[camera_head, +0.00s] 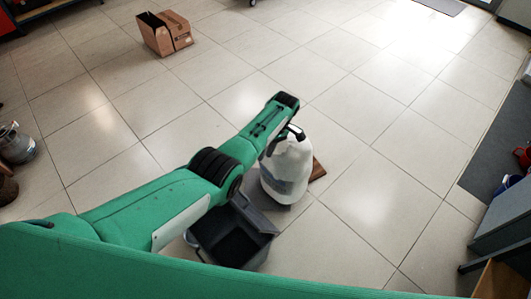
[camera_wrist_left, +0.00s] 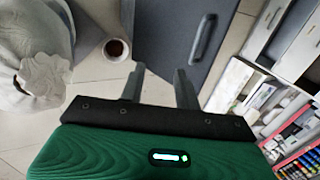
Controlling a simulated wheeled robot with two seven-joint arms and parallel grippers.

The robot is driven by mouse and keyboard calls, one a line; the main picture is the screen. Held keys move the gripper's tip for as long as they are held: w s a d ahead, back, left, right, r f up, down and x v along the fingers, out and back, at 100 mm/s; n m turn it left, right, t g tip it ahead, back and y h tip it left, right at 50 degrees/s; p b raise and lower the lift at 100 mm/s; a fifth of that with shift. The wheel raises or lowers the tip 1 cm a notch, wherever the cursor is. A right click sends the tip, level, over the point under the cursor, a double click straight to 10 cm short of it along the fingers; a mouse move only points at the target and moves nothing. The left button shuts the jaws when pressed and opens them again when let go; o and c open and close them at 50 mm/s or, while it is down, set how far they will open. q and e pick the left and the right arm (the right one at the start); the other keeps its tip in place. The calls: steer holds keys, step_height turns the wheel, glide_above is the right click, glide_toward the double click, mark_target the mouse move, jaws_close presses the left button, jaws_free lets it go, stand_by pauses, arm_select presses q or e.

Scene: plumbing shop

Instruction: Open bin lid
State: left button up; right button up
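A dark grey bin (camera_head: 228,246) stands on the floor below my left arm, and I see into its dark inside. A grey panel (camera_head: 256,213) that looks like its lid slants up at its far right side. In the left wrist view a dark grey panel with a bar handle (camera_wrist_left: 203,38) lies beyond the fingers; it is probably the lid. My left gripper (camera_wrist_left: 160,84) is open with nothing between its fingers. In the head view the left gripper (camera_head: 294,130) is above and behind the bin, by a white bag-like thing (camera_head: 287,172). My right gripper is not in view.
The white thing also shows in the left wrist view (camera_wrist_left: 40,85), near a round brown container (camera_wrist_left: 117,48). A cardboard box (camera_head: 164,33) stands far off. A metal vessel (camera_head: 16,146) is at the left. The tiled floor between is clear.

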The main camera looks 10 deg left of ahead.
arm_select(q)
steer(key=b+v, duration=0.2)
steer(key=v, duration=1.1)
steer(key=shift+w+d+r, duration=0.15)
steer(key=shift+r, duration=0.2)
